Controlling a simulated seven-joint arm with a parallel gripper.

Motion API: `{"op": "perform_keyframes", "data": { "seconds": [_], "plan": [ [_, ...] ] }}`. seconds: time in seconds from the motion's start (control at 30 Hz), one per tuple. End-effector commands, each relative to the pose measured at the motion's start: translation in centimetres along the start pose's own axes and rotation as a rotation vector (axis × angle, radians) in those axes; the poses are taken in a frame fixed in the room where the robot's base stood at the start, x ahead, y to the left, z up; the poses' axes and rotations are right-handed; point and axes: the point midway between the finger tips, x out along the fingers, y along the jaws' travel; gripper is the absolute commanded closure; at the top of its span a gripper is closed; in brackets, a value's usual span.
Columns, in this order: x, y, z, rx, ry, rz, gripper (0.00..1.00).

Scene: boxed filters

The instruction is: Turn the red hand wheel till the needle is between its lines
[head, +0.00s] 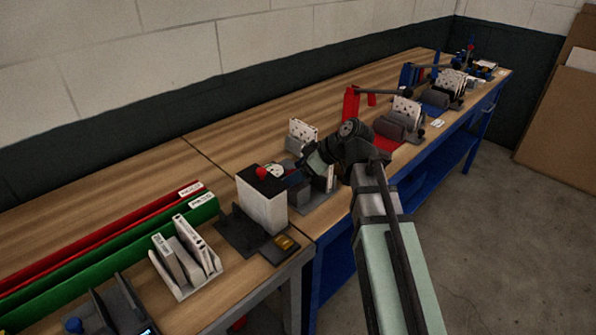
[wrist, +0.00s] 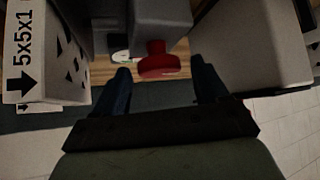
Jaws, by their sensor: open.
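In the wrist view the wheel (wrist: 158,63) sits on a grey housing (wrist: 160,22), between and just beyond my fingertips. A small pale round gauge face (head: 274,170) is beside the wheel in the head view. A sliver of it with some green (wrist: 120,56) shows in the wrist view; its needle and lines cannot be made out. My gripper (wrist: 161,76) is open, one finger to each side of the wheel, with gaps visible. In the head view my gripper (head: 294,179) reaches in from the right.
A boxed filter (wrist: 45,50) marked 5x5x1 stands close at left in the wrist view, and a large grey block (wrist: 252,48) at right. Red (head: 100,230) and green (head: 110,248) bins and a rack of boxes (head: 188,262) are at the head view's left.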

Motion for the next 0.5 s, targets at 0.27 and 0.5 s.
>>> {"op": "perform_keyframes", "data": {
  "seconds": [0.27,0.5],
  "plan": [
    [0.21,0.00,0.01,0.000,0.000,0.000,0.27],
    [0.20,0.01,0.02,0.000,0.000,0.000,0.45]
  ]
}}
